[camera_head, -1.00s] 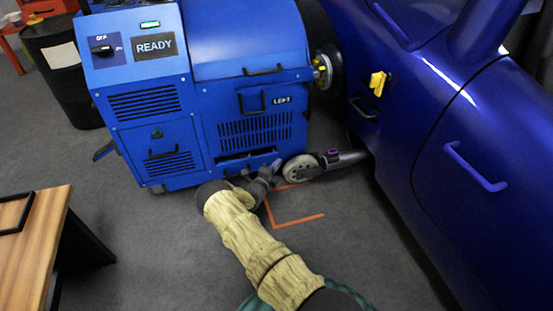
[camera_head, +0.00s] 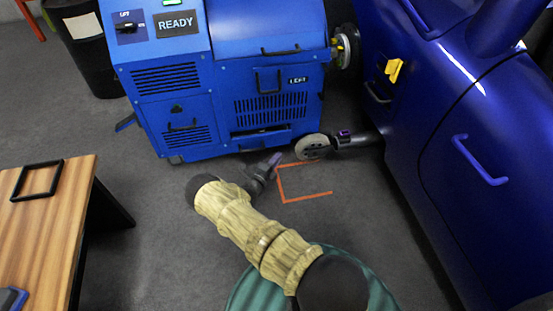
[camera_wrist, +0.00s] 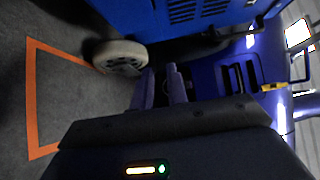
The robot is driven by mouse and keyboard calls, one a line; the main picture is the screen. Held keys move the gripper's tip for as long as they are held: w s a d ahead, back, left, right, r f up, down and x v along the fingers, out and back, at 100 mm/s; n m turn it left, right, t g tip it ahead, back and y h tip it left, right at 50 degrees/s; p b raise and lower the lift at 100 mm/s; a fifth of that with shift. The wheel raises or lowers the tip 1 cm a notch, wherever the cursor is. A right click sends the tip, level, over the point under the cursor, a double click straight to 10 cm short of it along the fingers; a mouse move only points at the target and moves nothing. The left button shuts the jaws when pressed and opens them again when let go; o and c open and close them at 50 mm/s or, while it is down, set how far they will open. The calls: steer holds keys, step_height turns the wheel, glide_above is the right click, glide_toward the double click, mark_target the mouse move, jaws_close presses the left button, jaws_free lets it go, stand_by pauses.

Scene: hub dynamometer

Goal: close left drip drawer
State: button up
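The blue machine (camera_head: 222,72) has a front panel labelled LEFT (camera_head: 298,80). Low under that panel's vents is a dark slot with a blue strip (camera_head: 262,142), which looks like the left drip drawer. It appears about flush with the face, but I cannot tell if it is fully shut. My gripper (camera_head: 272,160) is low over the floor, in front of and apart from the machine's lower edge. In the wrist view its two purple-grey fingers (camera_wrist: 163,88) stand apart with a narrow gap and nothing held between them.
A blue car (camera_head: 465,130) fills the right side. A wooden table (camera_head: 45,225) stands at left. A dark bin (camera_head: 85,50) is behind.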

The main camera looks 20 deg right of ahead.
steer(key=o, duration=0.3)
steer(key=shift+d+r+m+g, duration=0.1)
steer(key=shift+r+m+g, duration=0.2)
steer(key=shift+r+m, duration=0.15)
steer(key=s+r+m+g+y+p, duration=0.2)
steer(key=s+r+m+g, duration=0.3)
steer(key=r+m, duration=0.35)
steer(key=s+r+m+g+y+p, duration=0.1)
steer(key=s+r+m+g+p, duration=0.3)
steer(key=r+m, duration=0.5)
steer(key=s+a+r+m+y+p, duration=0.2)
steer(key=s+a+r+m+y, duration=0.2)
steer(key=r+m, duration=0.4)
steer(key=s+a+r+m+t+y+p, duration=0.1)
steer(key=s+a+r+m+y+p, duration=0.1)
steer(key=s+a+r+m+y, duration=0.2)
steer(key=s+a+r+m+t+y+p, duration=0.1)
steer(key=s+a+r+m+y, duration=0.3)
steer(key=r, duration=1.1)
steer(key=s+a+m+p, duration=0.1)
steer(key=s+a+m, duration=0.2)
steer(key=s+m, duration=0.3)
steer(key=shift+a+m, duration=0.25)
steer(key=shift+m, duration=0.85)
